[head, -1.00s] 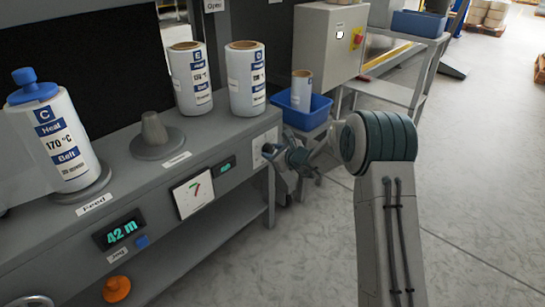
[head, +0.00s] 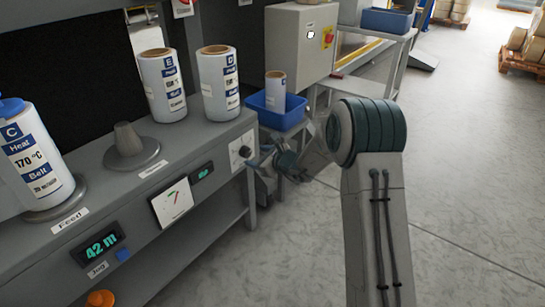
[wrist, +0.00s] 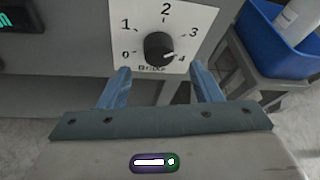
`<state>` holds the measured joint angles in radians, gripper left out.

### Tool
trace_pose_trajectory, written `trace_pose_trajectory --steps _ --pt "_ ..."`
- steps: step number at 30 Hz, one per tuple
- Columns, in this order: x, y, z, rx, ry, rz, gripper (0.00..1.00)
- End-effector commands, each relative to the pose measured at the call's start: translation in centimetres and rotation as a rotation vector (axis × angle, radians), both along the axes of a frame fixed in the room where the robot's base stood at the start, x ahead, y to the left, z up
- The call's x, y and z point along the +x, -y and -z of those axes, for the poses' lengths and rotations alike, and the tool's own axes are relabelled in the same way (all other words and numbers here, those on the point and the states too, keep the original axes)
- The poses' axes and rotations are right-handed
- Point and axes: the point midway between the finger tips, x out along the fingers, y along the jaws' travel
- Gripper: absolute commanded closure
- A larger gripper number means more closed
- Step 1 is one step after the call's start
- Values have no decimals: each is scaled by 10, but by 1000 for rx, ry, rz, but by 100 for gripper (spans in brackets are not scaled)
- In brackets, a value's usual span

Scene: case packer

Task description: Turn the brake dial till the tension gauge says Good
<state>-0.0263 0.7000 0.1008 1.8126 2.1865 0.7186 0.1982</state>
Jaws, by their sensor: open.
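The brake dial (head: 243,152) is a black knob on a white plate on the machine's front. In the wrist view the dial (wrist: 160,48) has a scale from 0 to 4, and its white pointer mark is at 4. My gripper (wrist: 161,84) is open and empty; its two blue fingers are below the dial, one to each side, not closed on it. In the head view my gripper (head: 259,166) is just below and right of the dial. The tension gauge (head: 171,202) is a white panel with a needle and a green mark; its words are too small to read.
A blue bin (head: 277,117) with a roll stands on a grey stand just right of the dial. Labelled rolls (head: 218,90) stand on the machine top. A green display (head: 202,171) is between gauge and dial. Free floor (head: 470,180) lies to the right.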

Motion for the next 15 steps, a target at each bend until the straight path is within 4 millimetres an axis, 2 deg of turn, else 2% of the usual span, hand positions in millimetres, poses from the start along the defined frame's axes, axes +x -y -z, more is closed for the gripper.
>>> trace_pose_trajectory --steps 1,6,15 --pt "-9 9 -9 1 -1 4 42" --pt "-35 33 -22 -1 -1 3 42" --pt "-60 56 -32 -1 0 2 42"
